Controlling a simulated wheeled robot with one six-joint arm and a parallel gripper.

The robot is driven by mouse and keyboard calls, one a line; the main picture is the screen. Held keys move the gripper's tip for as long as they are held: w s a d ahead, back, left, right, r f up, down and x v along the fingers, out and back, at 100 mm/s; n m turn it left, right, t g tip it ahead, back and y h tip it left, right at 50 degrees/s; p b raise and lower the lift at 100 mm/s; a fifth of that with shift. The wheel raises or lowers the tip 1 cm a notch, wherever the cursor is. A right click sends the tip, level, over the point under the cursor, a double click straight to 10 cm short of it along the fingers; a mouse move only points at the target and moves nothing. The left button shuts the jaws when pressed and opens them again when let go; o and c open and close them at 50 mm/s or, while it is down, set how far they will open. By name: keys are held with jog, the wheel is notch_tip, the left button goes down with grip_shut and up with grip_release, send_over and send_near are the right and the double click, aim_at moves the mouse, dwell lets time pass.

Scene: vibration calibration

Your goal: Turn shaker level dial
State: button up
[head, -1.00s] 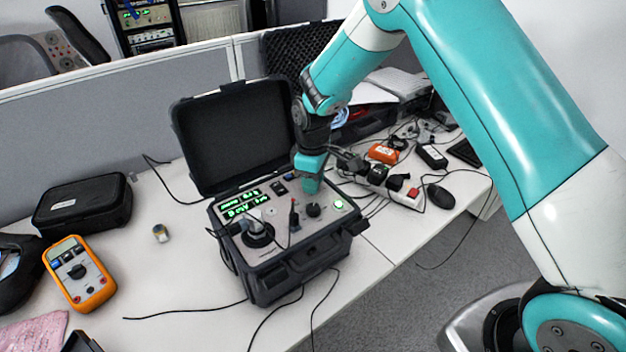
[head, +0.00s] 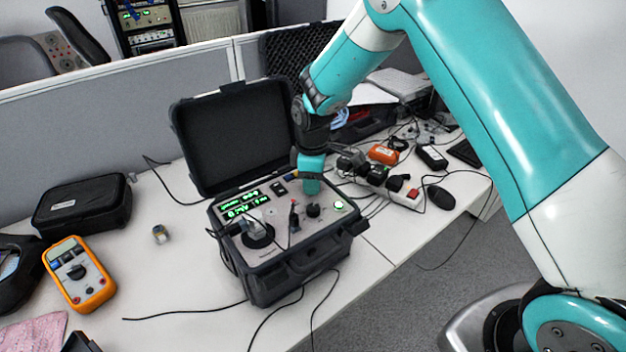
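The shaker calibrator is a black case (head: 300,270) with its lid (head: 235,135) open and a grey panel. Green displays (head: 244,205) are lit at the panel's upper left. A black dial (head: 313,210) sits on the right part of the panel. The shaker head (head: 257,233) stands at the panel's left with a cable. My gripper (head: 311,189) points down just above and behind the dial, its teal end close to the panel. Its fingers are not clear enough to tell whether they are open or touch anything.
A power strip (head: 408,197) with plugs, a black mouse (head: 439,197) and cables lie right of the case. An orange multimeter (head: 79,273) and a black pouch (head: 83,204) are at the left. The table between them and the case is mostly clear.

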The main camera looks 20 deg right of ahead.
jog(key=shift+o, duration=1.4)
notch_tip(320, 180, up, 18)
jog(key=b, duration=0.2)
jog(key=shift+f, duration=0.25)
jog(key=shift+s, duration=0.15)
jog(key=s+a+r+m+y, duration=0.1)
jog(key=s+a+m+y, duration=0.1)
jog(key=s, duration=1.3)
jog(key=s+a+r+m+y, duration=0.2)
jog(key=s+m, duration=0.1)
jog(key=s, duration=1.2)
jog(key=shift+s+a+m, duration=0.3)
jog(key=shift+s+m, duration=0.1)
